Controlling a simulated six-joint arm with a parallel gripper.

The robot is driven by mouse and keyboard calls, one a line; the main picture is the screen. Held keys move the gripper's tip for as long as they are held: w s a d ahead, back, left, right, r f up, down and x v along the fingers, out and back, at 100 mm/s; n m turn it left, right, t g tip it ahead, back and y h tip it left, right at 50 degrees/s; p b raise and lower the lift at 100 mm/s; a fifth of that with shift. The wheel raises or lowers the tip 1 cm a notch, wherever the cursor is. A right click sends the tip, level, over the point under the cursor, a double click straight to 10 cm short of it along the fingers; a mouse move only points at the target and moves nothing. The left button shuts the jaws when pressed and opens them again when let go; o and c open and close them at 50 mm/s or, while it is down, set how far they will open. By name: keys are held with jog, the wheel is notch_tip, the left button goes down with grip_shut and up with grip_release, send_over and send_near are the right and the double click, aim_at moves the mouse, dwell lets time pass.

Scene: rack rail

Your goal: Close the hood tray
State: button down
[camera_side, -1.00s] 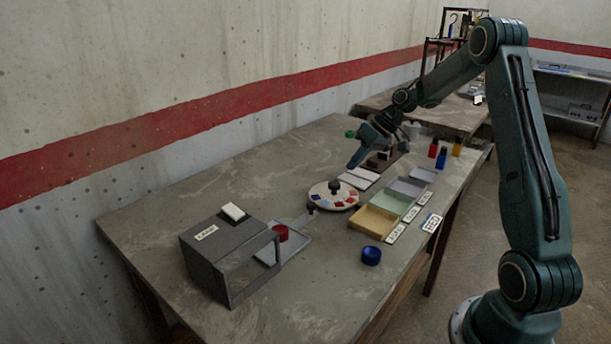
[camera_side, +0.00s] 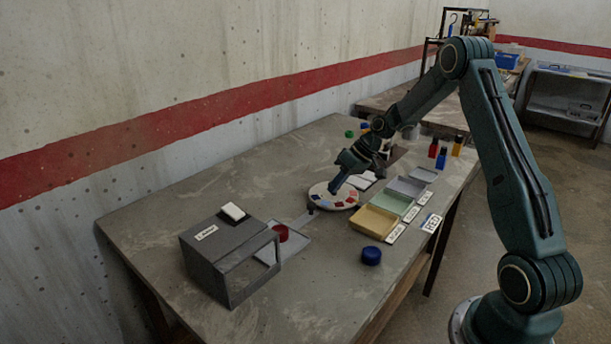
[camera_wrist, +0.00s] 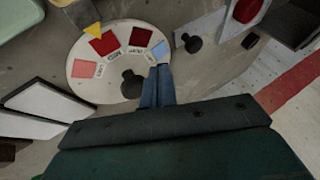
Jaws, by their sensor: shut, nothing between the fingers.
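The hood is a dark grey box (camera_side: 225,265) with a small label, at the near left of the table. Its light grey tray (camera_side: 297,250) sticks out to the right and carries a red round piece (camera_side: 281,232). A thin strip with a dark knob (camera_side: 311,207) runs from the tray toward the disc. In the wrist view the tray (camera_wrist: 232,27), red piece (camera_wrist: 246,10) and knob (camera_wrist: 192,44) show at the upper right. My gripper (camera_side: 334,191) is shut and empty over the white disc. In the wrist view its fingertips (camera_wrist: 163,68) overlap the disc's edge.
The white disc (camera_wrist: 92,88) carries coloured squares and a dark centre knob (camera_wrist: 132,84). Open bins (camera_side: 373,222) stand right of it, and a blue round piece (camera_side: 371,256) lies in front. Bottles (camera_side: 441,158) stand behind. The table's left part is clear.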

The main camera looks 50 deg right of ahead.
aim_at(285, 227)
jog(key=a, duration=0.1)
jog(key=a+f, duration=0.1)
jog(key=w+a, duration=0.1)
jog(key=shift+f, duration=0.25)
jog(key=shift+w+a+f, duration=0.1)
jog(key=shift+a+f, duration=0.05)
jog(key=shift+a, duration=0.6)
jog(key=a, duration=1.3)
jog(key=shift+a, duration=0.1)
jog(key=shift+a, duration=0.1)
jog(key=shift+d, duration=0.65)
jog(key=d, duration=0.3)
jog(key=shift+s+d+r, duration=0.3)
jog(key=shift+s+r, duration=0.05)
jog(key=v, duration=1)
